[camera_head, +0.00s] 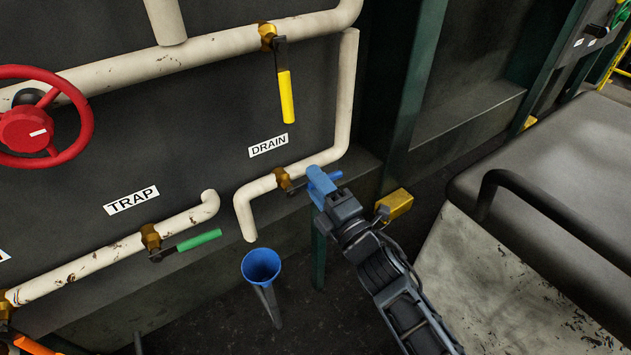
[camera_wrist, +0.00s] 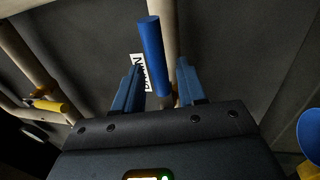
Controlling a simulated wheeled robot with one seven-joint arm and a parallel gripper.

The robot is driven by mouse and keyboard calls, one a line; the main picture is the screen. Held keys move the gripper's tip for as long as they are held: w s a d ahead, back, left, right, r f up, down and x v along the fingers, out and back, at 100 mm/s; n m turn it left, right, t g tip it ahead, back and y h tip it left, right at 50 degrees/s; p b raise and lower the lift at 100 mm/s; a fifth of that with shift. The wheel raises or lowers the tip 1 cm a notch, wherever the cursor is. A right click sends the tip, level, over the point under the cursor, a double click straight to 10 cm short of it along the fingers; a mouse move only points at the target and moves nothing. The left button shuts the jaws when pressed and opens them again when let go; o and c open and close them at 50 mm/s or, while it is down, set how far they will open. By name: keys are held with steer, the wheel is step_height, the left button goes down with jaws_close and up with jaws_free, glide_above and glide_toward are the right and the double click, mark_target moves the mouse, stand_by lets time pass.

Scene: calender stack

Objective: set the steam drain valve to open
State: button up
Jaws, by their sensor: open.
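The DRAIN label (camera_head: 268,145) is on the dark panel above a cream pipe with a brass valve (camera_head: 283,178). A dark lever runs right from this valve, roughly along the pipe. Its blue handle (camera_wrist: 152,55) shows in the wrist view between my fingers, nearly parallel to the pipe behind it. My gripper (camera_head: 318,184), with blue fingers, is at the lever in the head view and hides much of the handle. In the wrist view my gripper (camera_wrist: 157,80) is open, with a finger on each side of the handle and visible gaps.
A yellow-handled valve (camera_head: 286,97) hangs above. The TRAP valve's green handle (camera_head: 199,240) and a red handwheel (camera_head: 28,125) are left. A blue funnel (camera_head: 261,266) stands below the drain outlet. A yellow block (camera_head: 394,206) and grey machine cover (camera_head: 560,170) are right.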

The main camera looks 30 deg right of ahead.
steer(key=s+f+b, duration=0.1)
steer(key=s, duration=0.6)
steer(key=shift+f, duration=0.2)
steer(key=shift+s, duration=0.2)
steer(key=s+a+m+g, duration=0.3)
steer(key=s+m, duration=0.5)
steer(key=s, duration=0.8)
steer(key=s+a+r+m+g, duration=0.1)
steer(key=s+r+m, duration=0.2)
steer(key=s+m, duration=0.2)
steer(key=s+a+r+m+g, duration=0.1)
steer(key=s+r+m, duration=0.3)
steer(key=s, duration=0.7)
steer(key=shift+r+m, duration=0.2)
steer(key=shift+m, duration=0.5)
